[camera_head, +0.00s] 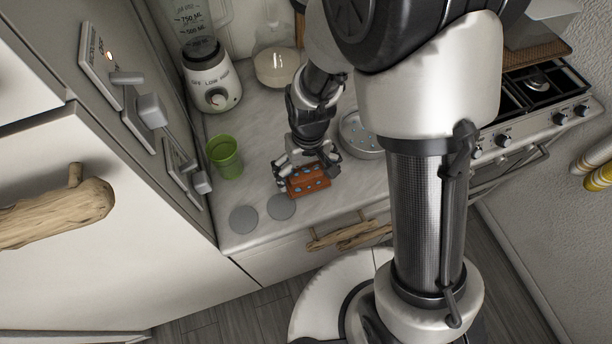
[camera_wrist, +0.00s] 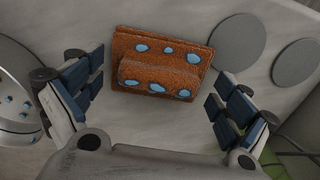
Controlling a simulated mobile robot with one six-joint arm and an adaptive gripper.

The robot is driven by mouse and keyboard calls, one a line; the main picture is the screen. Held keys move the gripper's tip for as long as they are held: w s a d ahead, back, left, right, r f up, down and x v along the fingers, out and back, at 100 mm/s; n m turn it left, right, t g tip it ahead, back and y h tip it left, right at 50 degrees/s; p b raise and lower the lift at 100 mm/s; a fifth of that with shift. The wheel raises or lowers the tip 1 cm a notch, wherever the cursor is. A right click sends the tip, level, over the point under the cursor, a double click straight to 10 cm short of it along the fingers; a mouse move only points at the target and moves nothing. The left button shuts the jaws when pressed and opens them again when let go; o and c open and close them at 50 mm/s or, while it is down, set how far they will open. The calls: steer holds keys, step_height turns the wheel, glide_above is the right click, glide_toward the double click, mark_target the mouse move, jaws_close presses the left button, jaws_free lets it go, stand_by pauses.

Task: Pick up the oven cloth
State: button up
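The oven cloth (camera_head: 308,180) looks like a folded rust-orange cloth with light blue spots, lying on the marble counter near its front edge. In the wrist view the cloth (camera_wrist: 160,66) lies between and just ahead of my fingers, with a raised fold on its near side. My gripper (camera_head: 308,176) is above the cloth with its fingers spread to either side. In the wrist view my gripper (camera_wrist: 160,92) is open, with clear gaps between both finger pads and the cloth. I cannot tell the exact height above the counter.
A green cup (camera_head: 226,158) and a blender (camera_head: 212,80) stand left of my gripper. Two flat grey discs (camera_head: 244,219) lie at the front left. A round metal dish (camera_head: 357,135) with blue spots is on the right, before the stove (camera_head: 535,95). Driftwood handles (camera_head: 350,236) jut below the counter.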

mark_target(306, 172)
steer(key=c, duration=1)
steer(key=shift+r, duration=0.1)
steer(key=shift+c, duration=0.2)
step_height(306, 172, up, 20)
steer(key=p, duration=0.6)
steer(key=o, duration=0.4)
steer(key=c, duration=0.3)
